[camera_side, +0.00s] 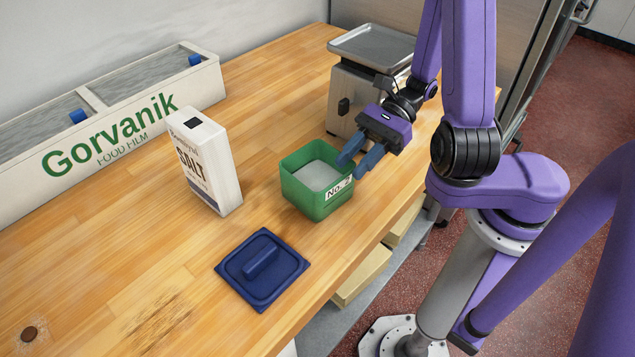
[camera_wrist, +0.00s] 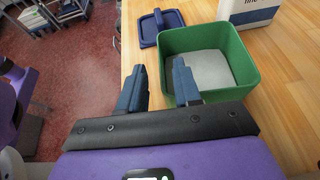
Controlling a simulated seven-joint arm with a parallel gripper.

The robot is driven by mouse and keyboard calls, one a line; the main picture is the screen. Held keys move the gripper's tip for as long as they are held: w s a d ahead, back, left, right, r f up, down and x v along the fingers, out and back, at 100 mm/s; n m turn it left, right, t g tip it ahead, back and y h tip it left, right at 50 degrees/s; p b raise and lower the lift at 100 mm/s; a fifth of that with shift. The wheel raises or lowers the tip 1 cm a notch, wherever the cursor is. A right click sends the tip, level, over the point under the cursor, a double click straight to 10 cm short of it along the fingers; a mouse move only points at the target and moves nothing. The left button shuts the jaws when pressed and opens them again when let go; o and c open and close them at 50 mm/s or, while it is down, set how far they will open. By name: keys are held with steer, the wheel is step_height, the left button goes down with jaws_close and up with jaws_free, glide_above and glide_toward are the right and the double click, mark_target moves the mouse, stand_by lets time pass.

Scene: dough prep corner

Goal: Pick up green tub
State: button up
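The green tub (camera_side: 317,199) stands upright and open on the wooden worktop, with a pale content inside and a white label on its front. My gripper (camera_side: 356,158) is open and empty, with its blue fingers just beside and slightly above the tub's right rim. In the wrist view the tub (camera_wrist: 240,87) sits ahead and to the right. There the gripper (camera_wrist: 159,90) has its right finger overlapping the tub's near left wall and its left finger outside the tub. I cannot tell whether that finger touches the wall.
A dark blue lid (camera_side: 262,268) lies in front of the tub. A salt carton (camera_side: 205,163) stands left of it. A metal scale (camera_side: 362,86) stands behind, and a food film dispenser (camera_side: 105,130) at the back left.

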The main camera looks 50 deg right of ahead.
mark_target(339, 179)
steer(key=x, duration=0.5)
jaws_close()
stand_by(1.4)
